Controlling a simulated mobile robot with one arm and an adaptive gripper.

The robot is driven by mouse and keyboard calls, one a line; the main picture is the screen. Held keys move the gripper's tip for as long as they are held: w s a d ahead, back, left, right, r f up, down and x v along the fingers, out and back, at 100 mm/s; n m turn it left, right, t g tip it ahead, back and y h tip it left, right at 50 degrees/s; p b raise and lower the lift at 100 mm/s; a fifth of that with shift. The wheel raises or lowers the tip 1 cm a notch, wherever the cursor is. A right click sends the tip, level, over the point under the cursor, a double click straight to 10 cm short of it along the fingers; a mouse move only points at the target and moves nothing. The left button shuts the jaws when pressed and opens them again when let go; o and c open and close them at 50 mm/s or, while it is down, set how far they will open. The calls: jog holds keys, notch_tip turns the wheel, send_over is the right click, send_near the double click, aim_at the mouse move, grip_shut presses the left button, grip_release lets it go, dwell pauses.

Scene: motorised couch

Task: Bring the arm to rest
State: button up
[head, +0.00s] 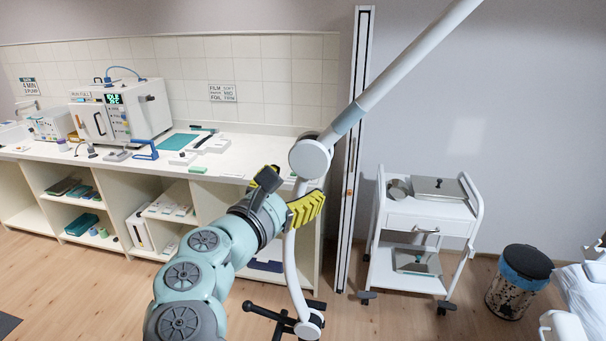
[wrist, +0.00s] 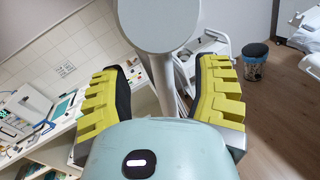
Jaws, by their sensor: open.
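A white jointed arm (head: 384,85) comes down from the top right to a round joint (head: 309,158). A curved lower link runs from there to a second joint near the floor, with black bars (head: 281,317) by it. My gripper (head: 287,192) is open beside the round joint and upper part of the lower link. In the wrist view my gripper (wrist: 168,68) has its yellow ribbed fingers wide apart, and a large round grey part (wrist: 158,24) fills the top middle beyond them. A pale link shows between the fingers; I cannot tell whether they touch it.
A white counter (head: 232,171) with devices and tools runs along the left wall, over open shelves. A tall narrow post (head: 354,150) stands behind the jointed arm. A white trolley (head: 426,207), a bin (head: 519,282) and white furniture (head: 577,300) stand right. Wooden floor is clear between.

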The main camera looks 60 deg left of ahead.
jog(key=v, duration=0.8)
